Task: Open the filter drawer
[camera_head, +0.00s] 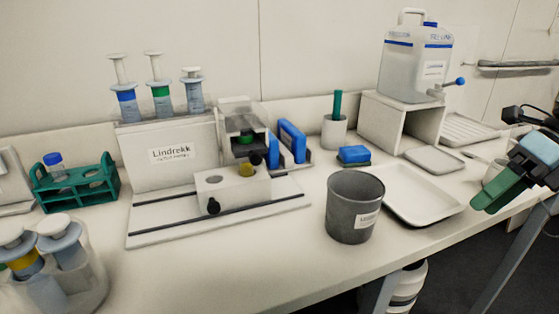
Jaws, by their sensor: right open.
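The device labelled "Lindrekk" (170,153) stands on the left half of the bench. A low white block (238,191) with a black knob (213,206) on its front sits on the device's base plate (150,225); it looks like the filter drawer. Whether it is pulled out at all I cannot tell. A yellow round piece (246,170) shows on its top, below a dark green and black part (246,142). My right gripper (484,203) is at the right edge, open, with green fingers, far from the knob and touching nothing I can see. My left gripper is out of view.
A grey bin (352,222) and a white tray (397,212) stand between the device and my right gripper. A teal rack (72,190) and a beaker of syringes (80,281) are at left. Bench surface in front of the base plate is clear.

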